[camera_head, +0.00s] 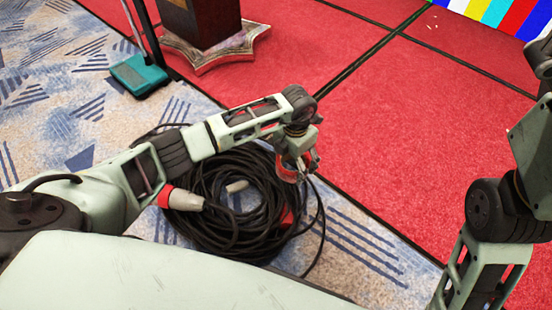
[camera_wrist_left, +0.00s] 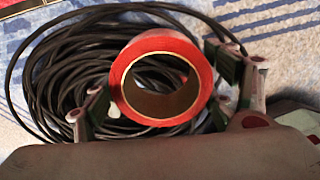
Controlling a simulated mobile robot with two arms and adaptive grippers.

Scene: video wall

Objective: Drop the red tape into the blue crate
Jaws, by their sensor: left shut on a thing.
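The red tape (camera_wrist_left: 195,57) is a roll with a pale cardboard core, seen in the left wrist view with its round opening toward the camera. My left gripper (camera_head: 300,166) is shut on it, one finger on each side of the roll. In the head view the red tape (camera_head: 287,169) shows only partly beneath the gripper, above the coiled cable. My right arm is at the right edge of the head view, but its gripper is not in view. I see no blue crate in either view.
A coil of black cable (camera_head: 215,212) with a red and grey plug (camera_head: 182,201) lies on the patterned carpet. A teal box (camera_head: 138,75) with a pole stands at upper left. A dark pedestal (camera_head: 204,22) stands on the red flooring (camera_head: 430,130), which is mostly clear.

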